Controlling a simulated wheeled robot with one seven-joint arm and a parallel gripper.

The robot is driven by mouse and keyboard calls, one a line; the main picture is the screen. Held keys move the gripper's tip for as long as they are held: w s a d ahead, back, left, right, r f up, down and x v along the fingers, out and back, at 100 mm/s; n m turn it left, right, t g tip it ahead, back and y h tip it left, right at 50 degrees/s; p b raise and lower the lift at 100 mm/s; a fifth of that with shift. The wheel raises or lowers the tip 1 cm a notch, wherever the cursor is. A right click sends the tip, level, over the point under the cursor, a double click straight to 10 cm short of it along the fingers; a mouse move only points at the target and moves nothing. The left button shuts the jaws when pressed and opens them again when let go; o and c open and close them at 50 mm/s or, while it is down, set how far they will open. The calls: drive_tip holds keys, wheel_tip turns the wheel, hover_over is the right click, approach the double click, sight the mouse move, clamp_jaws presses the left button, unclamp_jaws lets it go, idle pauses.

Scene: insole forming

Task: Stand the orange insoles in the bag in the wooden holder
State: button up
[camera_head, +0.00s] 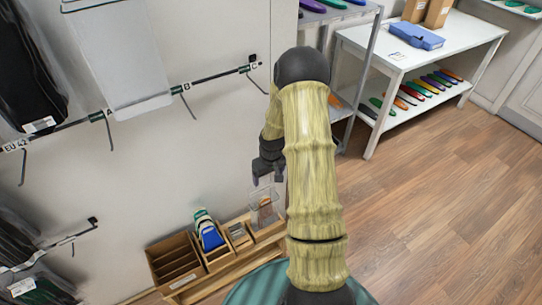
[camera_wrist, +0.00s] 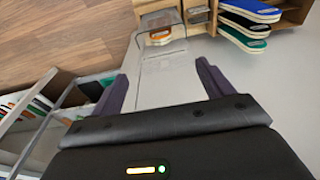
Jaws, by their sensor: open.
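The clear bag (camera_head: 264,203) with the orange insoles stands upright at the right-hand compartment of the wooden holder (camera_head: 190,284), low against the wall. In the wrist view the orange insoles (camera_wrist: 160,37) show at the bag's far end, by the wooden edge. My gripper (camera_head: 268,180) is open just above the bag. In the wrist view its two dark fingers (camera_wrist: 162,70) are apart, with the clear upper part of the bag between or just beyond them. I cannot tell whether a finger touches the bag. The bag's lower end is partly hidden by the holder.
Wall rails (camera_head: 150,98) with hooks and hanging bags are at left. A white shelf table (camera_head: 440,62) stands at right, with open floor before it.

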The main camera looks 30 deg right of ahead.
wheel_tip(320, 180, up, 13)
drive_tip(key=s, duration=0.1)
drive_tip(key=shift+s+r, duration=0.15)
drive_tip(key=shift+s, duration=0.25)
idle(0.9)
drive_tip(key=s+a+r+t+p, duration=0.1)
drive_tip(key=s+a+r+p, duration=0.3)
drive_tip(key=s+a+r, duration=0.9)
drive_tip(key=shift+s+a+p, duration=0.35)
drive_tip(key=shift+s+a, duration=0.8)
